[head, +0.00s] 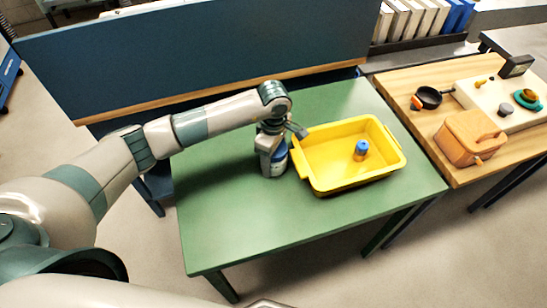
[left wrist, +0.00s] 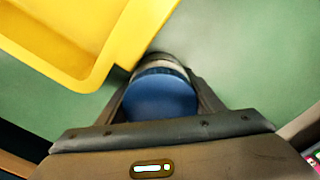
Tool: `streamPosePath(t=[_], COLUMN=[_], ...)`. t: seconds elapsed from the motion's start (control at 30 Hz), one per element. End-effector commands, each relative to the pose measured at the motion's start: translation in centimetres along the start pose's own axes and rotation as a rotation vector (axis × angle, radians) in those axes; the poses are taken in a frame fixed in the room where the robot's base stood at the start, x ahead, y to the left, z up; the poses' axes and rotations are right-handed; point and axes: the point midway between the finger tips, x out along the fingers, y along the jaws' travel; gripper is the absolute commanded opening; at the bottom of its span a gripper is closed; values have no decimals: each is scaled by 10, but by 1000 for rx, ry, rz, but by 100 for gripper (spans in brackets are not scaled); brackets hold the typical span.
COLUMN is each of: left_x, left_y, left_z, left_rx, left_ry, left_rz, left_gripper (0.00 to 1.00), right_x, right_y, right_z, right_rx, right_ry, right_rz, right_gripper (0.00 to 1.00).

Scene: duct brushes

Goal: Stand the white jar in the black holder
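A jar with a blue lid (head: 279,157) and a pale body stands upright at the left end of the yellow tray, on or just above the green table. In the left wrist view its blue lid (left wrist: 161,97) fills the gap between my fingers, with a pale grey-white band beyond it. My left gripper (head: 272,152) has a finger against each side of this jar and looks shut on it. A dark edge shows past the jar, but I cannot tell whether it is the black holder. My right gripper is out of view.
The yellow tray (head: 318,184) sits close right of the jar and holds another blue-topped container (head: 361,150). The green table (head: 225,215) is clear in front and to the left. A blue panel (head: 190,60) stands behind. A wooden table (head: 400,85) with a pan adjoins at right.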

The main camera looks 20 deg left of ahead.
Motion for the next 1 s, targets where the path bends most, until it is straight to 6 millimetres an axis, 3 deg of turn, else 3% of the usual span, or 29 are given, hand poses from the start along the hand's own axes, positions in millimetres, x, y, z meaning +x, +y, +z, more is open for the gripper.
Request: streamPosePath(t=[0.03,0.07,0.6,0.77,1.0], left_x=[0,0,-7,-26,-70], left_y=[0,0,1,1,2], left_z=[0,0,0,0,-1], left_rx=[0,0,1,2,1], left_ry=[0,0,0,0,1], left_rz=[0,0,3,5,6], left_gripper=[72,79,79,79,79], right_x=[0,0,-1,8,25], right_y=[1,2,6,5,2], right_z=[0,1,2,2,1], right_rx=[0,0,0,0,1], right_ry=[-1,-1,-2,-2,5], right_rz=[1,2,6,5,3], right_gripper=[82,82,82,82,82])
